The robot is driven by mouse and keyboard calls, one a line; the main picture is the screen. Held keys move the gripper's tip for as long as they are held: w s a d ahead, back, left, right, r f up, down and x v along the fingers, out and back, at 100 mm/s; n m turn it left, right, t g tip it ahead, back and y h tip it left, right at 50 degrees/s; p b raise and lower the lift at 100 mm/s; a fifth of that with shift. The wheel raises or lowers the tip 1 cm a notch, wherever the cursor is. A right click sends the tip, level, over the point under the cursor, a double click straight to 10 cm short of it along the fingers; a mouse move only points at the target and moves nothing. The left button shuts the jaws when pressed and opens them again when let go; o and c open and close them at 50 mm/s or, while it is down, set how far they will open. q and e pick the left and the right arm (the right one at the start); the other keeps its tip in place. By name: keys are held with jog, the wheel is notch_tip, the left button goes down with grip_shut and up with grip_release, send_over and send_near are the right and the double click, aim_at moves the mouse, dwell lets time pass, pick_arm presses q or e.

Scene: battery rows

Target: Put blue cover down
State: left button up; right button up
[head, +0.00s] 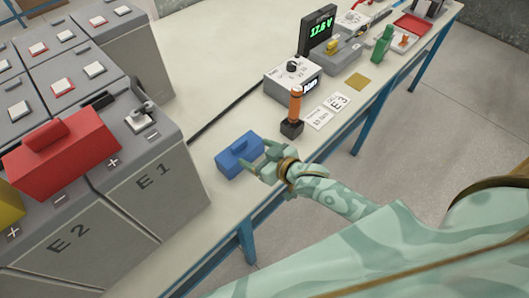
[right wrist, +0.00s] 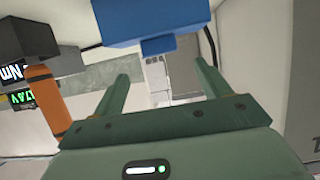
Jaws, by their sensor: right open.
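The blue cover (head: 240,157), a block with a raised handle, appears to rest on the pale table near its front edge. In the right wrist view the blue cover (right wrist: 140,22) is just beyond the fingertips, its handle (right wrist: 158,46) facing the gap between them. My right gripper (head: 266,152) is at the right side of the cover. Its fingers (right wrist: 164,76) are spread with nothing between them, and they look apart from the cover. My left gripper is not in view.
An orange-handled tool (head: 295,103) stands right behind the cover, near a grey dial box (head: 292,76) and small cards (head: 318,118). At left, battery blocks E1 (head: 160,190) and E2 (head: 80,245) stand close by, with a red cover (head: 65,150). Bare table lies left of the blue cover.

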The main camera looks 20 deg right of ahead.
jog(key=v, duration=0.3)
